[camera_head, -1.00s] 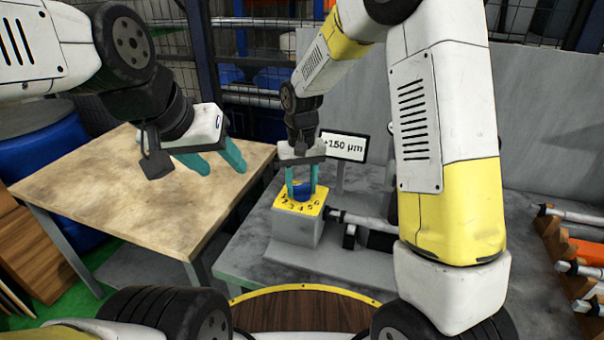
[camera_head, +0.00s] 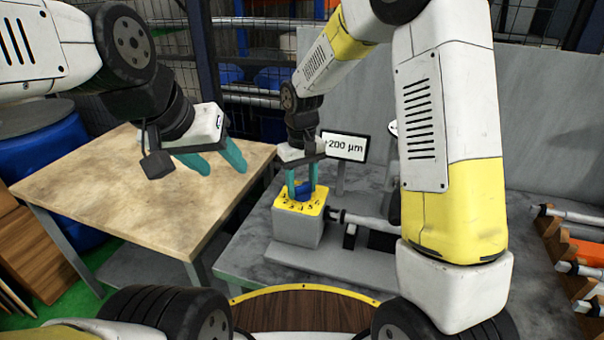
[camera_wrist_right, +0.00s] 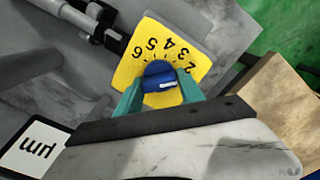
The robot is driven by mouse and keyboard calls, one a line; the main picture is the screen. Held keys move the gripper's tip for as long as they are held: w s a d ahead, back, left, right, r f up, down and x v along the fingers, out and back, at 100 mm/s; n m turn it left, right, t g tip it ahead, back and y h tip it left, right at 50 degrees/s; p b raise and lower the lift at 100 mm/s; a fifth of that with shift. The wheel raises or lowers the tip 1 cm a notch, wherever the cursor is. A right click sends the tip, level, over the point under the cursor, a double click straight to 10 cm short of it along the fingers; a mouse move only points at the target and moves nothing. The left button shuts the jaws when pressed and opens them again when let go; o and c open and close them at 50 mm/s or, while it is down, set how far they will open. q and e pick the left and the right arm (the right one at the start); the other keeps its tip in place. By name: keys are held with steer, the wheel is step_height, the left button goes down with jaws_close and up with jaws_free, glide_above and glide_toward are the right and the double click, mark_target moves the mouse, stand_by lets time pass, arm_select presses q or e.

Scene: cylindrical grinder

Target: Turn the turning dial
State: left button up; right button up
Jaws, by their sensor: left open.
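The turning dial is a blue knob (camera_head: 303,188) on a yellow numbered plate (camera_head: 284,205) on top of a grey block. It also shows in the right wrist view as a blue knob (camera_wrist_right: 160,80) with a white mark, on the yellow plate (camera_wrist_right: 140,45). My right gripper (camera_head: 302,180) is over the dial, its teal fingers one on each side of the knob, seemingly closed on it. My left gripper (camera_head: 213,160) is open and empty above the wooden table. A display (camera_head: 344,147) behind the dial reads 200 µm, its sign partly hidden.
A wooden table (camera_head: 110,180) stands at the left. The grey machine bed (camera_head: 330,268) lies around the dial block, with a shaft (camera_head: 362,220) to its right. Several rods lie on a wooden rack (camera_head: 585,252) at the far right.

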mark_target(302, 183)
steer(key=o, duration=0.4)
steer(key=shift+c, duration=0.2)
steer(key=shift+r, duration=0.1)
step_height(302, 183, up, 8)
steer(key=shift+f, duration=0.25)
steer(key=shift+r, duration=0.1)
